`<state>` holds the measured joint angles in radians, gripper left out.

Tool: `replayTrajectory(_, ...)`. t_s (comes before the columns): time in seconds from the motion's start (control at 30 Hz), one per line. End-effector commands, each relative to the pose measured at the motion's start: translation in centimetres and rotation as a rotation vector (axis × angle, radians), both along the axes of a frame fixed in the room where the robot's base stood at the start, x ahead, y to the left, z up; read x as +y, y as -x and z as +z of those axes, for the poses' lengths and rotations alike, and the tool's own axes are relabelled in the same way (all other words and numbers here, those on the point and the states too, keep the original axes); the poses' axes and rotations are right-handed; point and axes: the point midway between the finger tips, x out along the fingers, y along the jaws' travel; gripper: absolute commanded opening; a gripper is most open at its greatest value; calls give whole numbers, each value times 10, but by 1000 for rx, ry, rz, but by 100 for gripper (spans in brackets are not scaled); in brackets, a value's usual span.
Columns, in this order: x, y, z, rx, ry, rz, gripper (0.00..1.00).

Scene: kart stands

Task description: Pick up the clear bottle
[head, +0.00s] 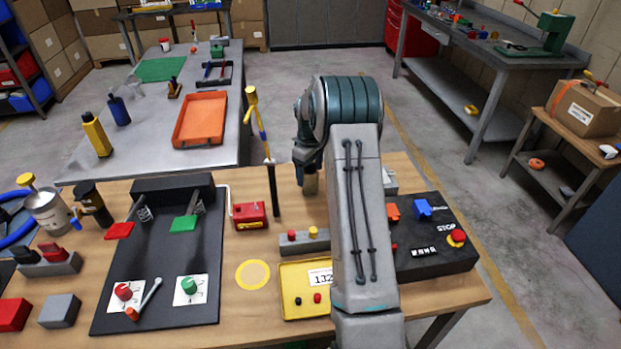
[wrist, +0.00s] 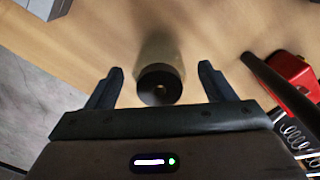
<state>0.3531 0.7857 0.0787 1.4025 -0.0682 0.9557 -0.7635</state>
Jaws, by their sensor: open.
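The clear bottle (wrist: 158,48) stands on the wooden table in the wrist view, see-through and brownish, with a dark cap (wrist: 159,86) towards me. In the head view its lower part (head: 311,184) shows just left of my arm. My gripper (wrist: 160,69) is open, with one finger on either side of the cap. Both fingers look apart from the bottle, and nothing is held. In the head view the fingers are mostly hidden by my arm.
A dark post (head: 272,190) and a red box (head: 249,213) stand left of the bottle. A black control panel (head: 435,262) with a red stop button is at right. A yellow box (head: 295,284) lies in front. Bare wood surrounds the bottle.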

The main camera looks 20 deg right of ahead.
Motion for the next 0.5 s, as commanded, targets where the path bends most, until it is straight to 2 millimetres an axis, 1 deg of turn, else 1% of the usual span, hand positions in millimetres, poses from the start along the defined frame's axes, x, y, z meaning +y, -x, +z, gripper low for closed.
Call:
replayTrajectory(0.1,0,1,-16,4,-1,0,76)
replayTrajectory(0.2,0,1,-25,1,0,0,76)
replayTrajectory(0.43,0,1,-28,0,0,0,76)
replayTrajectory(0.47,0,1,-28,0,0,0,73)
replayTrajectory(0.5,0,1,-28,0,0,0,62)
